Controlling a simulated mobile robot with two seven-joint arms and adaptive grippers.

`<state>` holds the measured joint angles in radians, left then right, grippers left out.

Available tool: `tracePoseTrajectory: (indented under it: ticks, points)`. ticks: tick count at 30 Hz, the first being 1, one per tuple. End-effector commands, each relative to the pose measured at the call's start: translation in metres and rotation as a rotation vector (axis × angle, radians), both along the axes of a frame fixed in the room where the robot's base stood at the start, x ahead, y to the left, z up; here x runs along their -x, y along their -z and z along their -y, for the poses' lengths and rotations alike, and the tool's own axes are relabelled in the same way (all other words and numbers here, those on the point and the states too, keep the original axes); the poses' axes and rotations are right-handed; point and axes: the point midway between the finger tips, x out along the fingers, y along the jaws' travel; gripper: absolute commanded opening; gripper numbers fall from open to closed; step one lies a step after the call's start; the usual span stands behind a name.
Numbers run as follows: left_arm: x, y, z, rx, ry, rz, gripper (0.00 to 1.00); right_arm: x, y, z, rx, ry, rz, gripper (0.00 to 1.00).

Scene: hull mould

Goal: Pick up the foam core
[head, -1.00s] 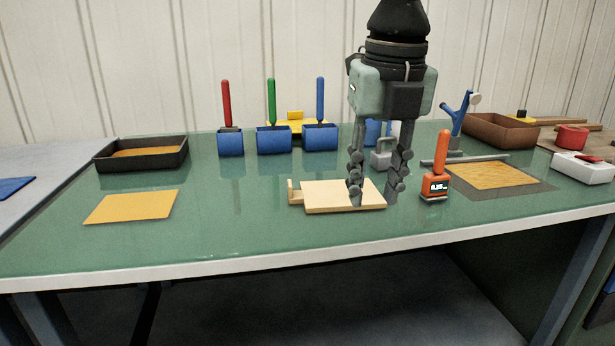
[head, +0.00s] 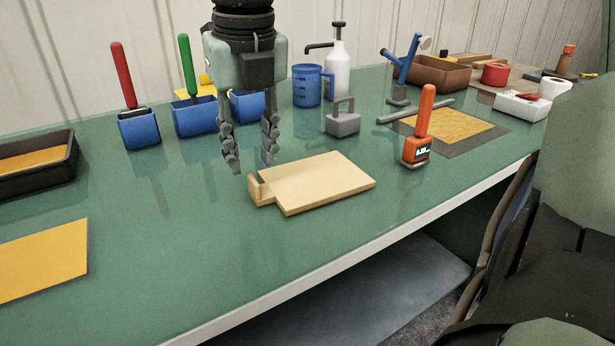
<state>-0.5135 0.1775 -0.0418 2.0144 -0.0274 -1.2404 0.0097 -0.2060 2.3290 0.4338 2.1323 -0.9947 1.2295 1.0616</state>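A cream slab with a small upright block at its left end, which looks like the foam core (head: 315,183), lies flat on the green bench top (head: 200,265). My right gripper (head: 252,165) comes down from the top of the head view. Its two fingers point down and stand apart, with nothing visible between them. The fingertips show just behind and left of the slab, close to its left end; I cannot tell their exact height above the bench. My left gripper is not in view.
An orange-handled tool with a display (head: 416,148) stands right of the slab. A grey handled block (head: 342,124), blue jug (head: 307,86) and white pump bottle (head: 337,65) stand behind. Blue bins (head: 140,130) hold upright handles.

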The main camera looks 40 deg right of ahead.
Motion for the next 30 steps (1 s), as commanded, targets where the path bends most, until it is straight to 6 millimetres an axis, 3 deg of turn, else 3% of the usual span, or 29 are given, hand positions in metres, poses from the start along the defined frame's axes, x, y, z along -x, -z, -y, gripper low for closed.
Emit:
tracePoseTrajectory:
  ticks: [7, 16, 24, 30]
  points:
    - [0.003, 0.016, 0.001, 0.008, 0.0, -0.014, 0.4, -0.003, 0.035, 0.003, -0.001, 0.001, -0.003, 0.31]
    - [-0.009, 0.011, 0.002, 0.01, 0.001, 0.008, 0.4, -0.004, 0.041, 0.003, -0.001, 0.0, 0.0, 0.31]
    - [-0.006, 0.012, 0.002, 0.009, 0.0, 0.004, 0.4, -0.004, 0.04, 0.003, -0.001, 0.001, 0.0, 0.0]
    - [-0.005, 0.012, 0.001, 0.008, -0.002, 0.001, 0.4, -0.004, 0.04, 0.003, -0.001, 0.001, 0.001, 0.0]
